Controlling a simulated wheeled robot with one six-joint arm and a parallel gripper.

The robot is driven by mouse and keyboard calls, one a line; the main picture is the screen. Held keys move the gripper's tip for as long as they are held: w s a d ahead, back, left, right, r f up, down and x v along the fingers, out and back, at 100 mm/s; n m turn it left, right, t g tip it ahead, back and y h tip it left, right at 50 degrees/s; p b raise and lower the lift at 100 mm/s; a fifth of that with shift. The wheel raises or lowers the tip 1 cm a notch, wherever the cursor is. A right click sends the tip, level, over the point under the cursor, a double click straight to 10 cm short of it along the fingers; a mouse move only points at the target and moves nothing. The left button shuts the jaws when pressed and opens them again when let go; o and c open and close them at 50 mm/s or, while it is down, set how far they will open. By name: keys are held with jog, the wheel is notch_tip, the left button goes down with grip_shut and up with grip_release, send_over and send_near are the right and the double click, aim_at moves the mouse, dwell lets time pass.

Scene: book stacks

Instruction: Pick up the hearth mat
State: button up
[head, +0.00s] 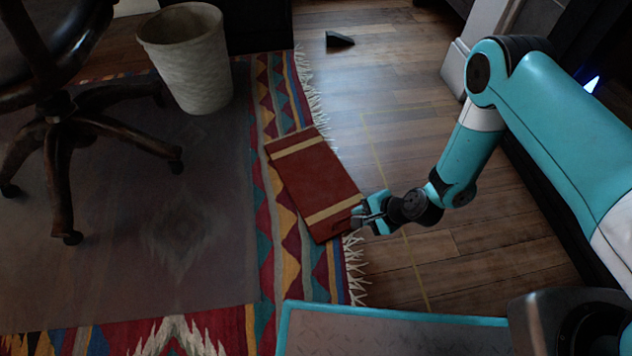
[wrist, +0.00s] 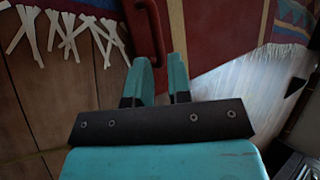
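The hearth mat (head: 318,178) is a dark red rectangle with a tan band near each end. It lies on the right edge of the patterned rug. In the wrist view the mat's red surface (wrist: 212,35) fills the upper middle, and a red loop handle (wrist: 157,35) shows at its edge. My gripper (head: 360,213) is low beside the mat's near right corner. In the wrist view my gripper's two teal fingers (wrist: 160,62) stand apart, with the handle's near end showing by the gap between the tips. I cannot tell whether they touch it.
The patterned rug (head: 290,258) with white fringe lies under the mat. A pale waste bin (head: 190,62) and a wheeled chair (head: 60,125) stand to the left. A small dark wedge (head: 340,39) lies on the wooden floor (head: 430,130), which is mostly clear.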

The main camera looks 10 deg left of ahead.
aim_at(350, 216)
jog(key=b+x, duration=0.3)
jog(key=x, duration=0.1)
jog(key=shift+s+f, duration=0.1)
jog(key=shift+f, duration=0.1)
jog(key=shift+a, duration=0.15)
jog(key=shift+r, duration=0.1)
grip_shut()
